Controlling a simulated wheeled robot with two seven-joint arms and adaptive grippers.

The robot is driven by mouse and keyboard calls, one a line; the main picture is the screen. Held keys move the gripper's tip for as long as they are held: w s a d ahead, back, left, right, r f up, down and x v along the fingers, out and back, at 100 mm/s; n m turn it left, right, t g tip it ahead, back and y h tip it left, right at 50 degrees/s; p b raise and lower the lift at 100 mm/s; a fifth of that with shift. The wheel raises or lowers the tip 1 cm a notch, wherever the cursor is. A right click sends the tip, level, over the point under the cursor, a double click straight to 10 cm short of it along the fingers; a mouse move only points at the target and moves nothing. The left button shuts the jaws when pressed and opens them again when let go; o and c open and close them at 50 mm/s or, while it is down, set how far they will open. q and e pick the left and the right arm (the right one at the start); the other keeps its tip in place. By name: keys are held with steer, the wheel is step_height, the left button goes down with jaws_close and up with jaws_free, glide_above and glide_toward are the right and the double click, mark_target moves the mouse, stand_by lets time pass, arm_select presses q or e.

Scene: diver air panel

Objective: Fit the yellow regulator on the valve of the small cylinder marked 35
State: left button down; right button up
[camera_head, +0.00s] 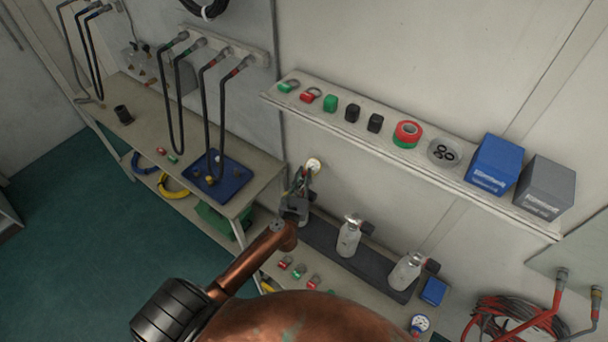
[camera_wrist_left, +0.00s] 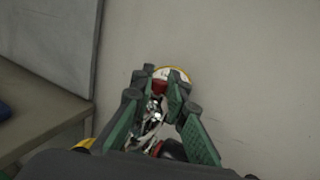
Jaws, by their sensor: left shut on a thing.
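My left gripper (camera_head: 302,184) is shut on the yellow regulator, whose pale round gauge (camera_head: 313,165) sticks up above the fingers, near the wall. In the left wrist view the gauge's yellow rim (camera_wrist_left: 175,72) shows just beyond the green-sided fingers (camera_wrist_left: 163,98), with metal parts and a red part between them. Two small pale cylinders (camera_head: 348,238) and (camera_head: 405,272) stand upright on a dark strip on the low bench, to the right of the gripper. I cannot read their markings, so I cannot tell which is 35. My right gripper is not in view.
A wall shelf (camera_head: 365,139) with caps, tape and boxes hangs above the cylinders. A blue-rimmed gauge (camera_head: 420,323) and a small blue box (camera_head: 433,291) lie near the right cylinder. A bench (camera_head: 262,172) with a blue tray (camera_head: 222,184) stands left.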

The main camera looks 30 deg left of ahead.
arm_select(q)
steer(key=c, duration=1.8)
jaws_free()
steer(key=shift+f, duration=0.25)
steer(key=v, duration=1.2)
steer(key=shift+d, duration=0.1)
